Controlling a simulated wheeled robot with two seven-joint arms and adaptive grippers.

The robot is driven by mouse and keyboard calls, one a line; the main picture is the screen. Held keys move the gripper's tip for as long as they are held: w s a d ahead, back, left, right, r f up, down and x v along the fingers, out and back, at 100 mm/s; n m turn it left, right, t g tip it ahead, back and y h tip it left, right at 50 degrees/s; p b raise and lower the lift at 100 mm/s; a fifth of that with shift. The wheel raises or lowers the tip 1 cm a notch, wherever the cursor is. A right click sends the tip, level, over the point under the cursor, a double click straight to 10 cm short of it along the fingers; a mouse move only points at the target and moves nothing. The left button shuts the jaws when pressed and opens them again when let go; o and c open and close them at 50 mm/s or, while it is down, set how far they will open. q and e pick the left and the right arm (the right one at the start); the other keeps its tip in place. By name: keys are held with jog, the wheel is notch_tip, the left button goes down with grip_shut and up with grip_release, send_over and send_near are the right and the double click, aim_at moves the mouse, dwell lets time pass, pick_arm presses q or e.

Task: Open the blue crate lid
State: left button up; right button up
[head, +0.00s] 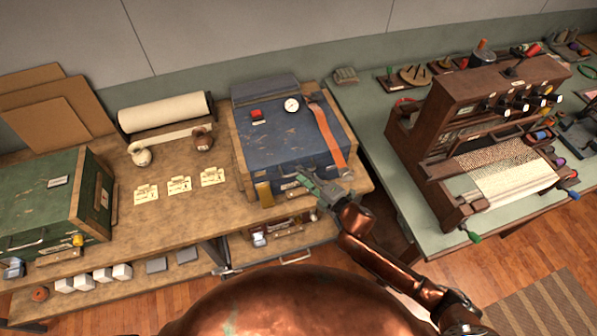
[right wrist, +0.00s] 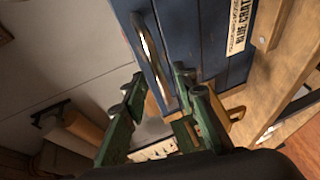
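The blue crate (head: 268,150) stands on the wooden workbench, with its lid (head: 285,125) down. A red item (head: 256,114), a round white dial (head: 291,105) and an orange strap (head: 328,138) lie on the lid. My right gripper (head: 306,184) is at the crate's front edge. In the right wrist view its green fingers (right wrist: 158,80) are apart, with the curved metal handle (right wrist: 149,50) of the crate reaching into the gap between them. I see no firm grip on it. The crate's label (right wrist: 240,25) shows beside the handle. My left gripper is out of view.
A green crate (head: 40,205) stands at the left, with paper tags (head: 179,185) and a paper roll (head: 165,111) between the crates. A loom (head: 480,130) stands on the table at right. A brass plate (head: 264,193) is at the blue crate's front.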

jog(key=shift+x, duration=0.9)
jog(key=shift+w+a+f, duration=0.1)
jog(key=shift+w, duration=0.1)
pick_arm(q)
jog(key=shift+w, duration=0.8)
pick_arm(e)
grip_shut()
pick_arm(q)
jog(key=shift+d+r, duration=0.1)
